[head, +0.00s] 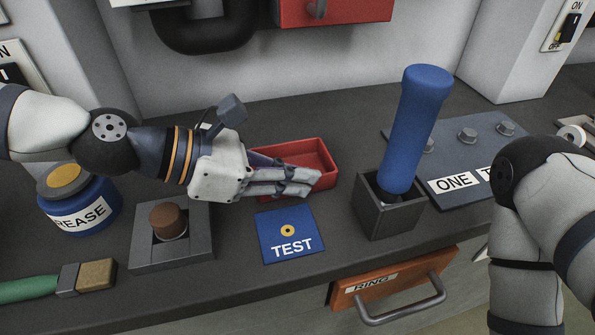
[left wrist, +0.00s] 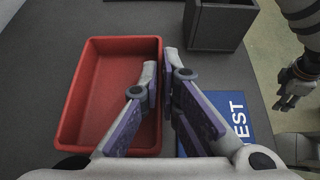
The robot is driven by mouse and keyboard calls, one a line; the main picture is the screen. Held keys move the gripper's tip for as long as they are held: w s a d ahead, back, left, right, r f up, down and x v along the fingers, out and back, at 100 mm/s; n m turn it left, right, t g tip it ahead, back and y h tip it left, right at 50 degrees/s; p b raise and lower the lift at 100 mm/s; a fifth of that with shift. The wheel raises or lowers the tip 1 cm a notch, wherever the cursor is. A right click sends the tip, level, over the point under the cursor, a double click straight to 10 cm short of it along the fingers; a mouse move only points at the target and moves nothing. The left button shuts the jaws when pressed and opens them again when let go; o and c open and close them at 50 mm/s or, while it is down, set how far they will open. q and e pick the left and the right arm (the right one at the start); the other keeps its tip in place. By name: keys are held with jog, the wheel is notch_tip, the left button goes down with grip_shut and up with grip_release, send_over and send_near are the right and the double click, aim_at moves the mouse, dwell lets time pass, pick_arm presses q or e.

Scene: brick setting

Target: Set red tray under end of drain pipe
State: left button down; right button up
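The red tray (head: 322,152) is on the dark bench near the middle in the head view. In the left wrist view the tray (left wrist: 82,95) looks empty. My left gripper (head: 312,184) is at the tray's near wall. Its fingers (left wrist: 159,72) are close together, one inside the tray and one outside, with the wall between their tips. The black drain pipe (head: 207,42) bends in a U on the wall behind and left of the tray; I cannot make out its open end. My right gripper (left wrist: 293,88) shows small at the right of the left wrist view, away from the tray.
A blue TEST plate (head: 288,235) lies in front of the tray. A blue cylinder (head: 413,125) stands tilted in a grey box (head: 388,214) to the right. A brown button (head: 167,221), grease jar (head: 80,205) and brush (head: 60,282) are left. A red cabinet (head: 345,10) hangs above.

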pick_arm(q)
jog(key=shift+s+d+f, duration=0.1)
jog(key=shift+s, duration=0.3)
jog(key=shift+s+r, duration=0.2)
jog(key=shift+w, duration=0.35)
jog(key=c, duration=2.3)
grip_release()
jog(key=shift+f, duration=0.2)
jog(key=o, duration=0.5)
jog(key=shift+s, duration=0.1)
pick_arm(e)
jog(key=shift+s+f, duration=0.15)
jog(key=shift+s, duration=0.25)
pick_arm(q)
jog(key=shift+r, duration=0.1)
pick_arm(e)
jog(key=shift+d, duration=0.1)
